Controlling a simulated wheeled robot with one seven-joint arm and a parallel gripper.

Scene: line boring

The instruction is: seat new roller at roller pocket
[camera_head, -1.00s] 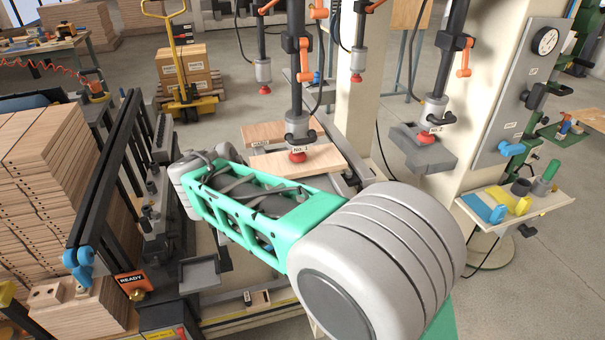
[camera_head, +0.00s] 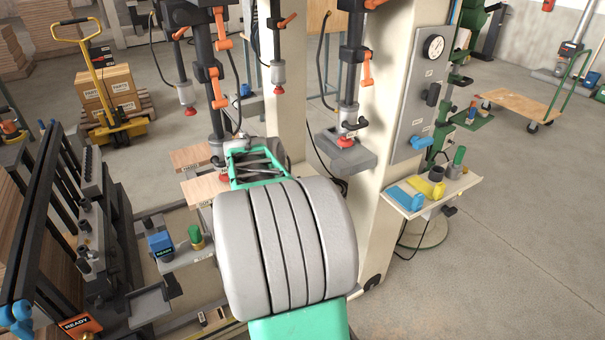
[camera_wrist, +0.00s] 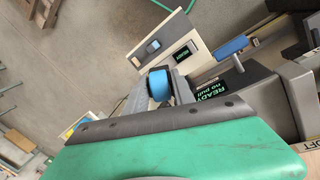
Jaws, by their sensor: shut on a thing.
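My gripper (camera_wrist: 160,86) shows in the wrist view, with its grey fingers closed around a blue cylindrical piece (camera_wrist: 158,83), which looks like the new roller. The gripper covers part of it. In the head view my own arm hides the gripper and the piece. I cannot pick out the roller pocket in either view. Beyond the gripper, the wrist view shows a pale panel with a small READY screen (camera_wrist: 184,56) and a dark unit with a larger READY display (camera_wrist: 212,94).
In the head view, a small shelf (camera_head: 186,262) carries a blue box and a green-topped peg. A black fence (camera_head: 50,215) stands at left. Red-tipped vertical heads (camera_head: 345,142) hang behind my arm. A side shelf (camera_head: 455,190) holds coloured items.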

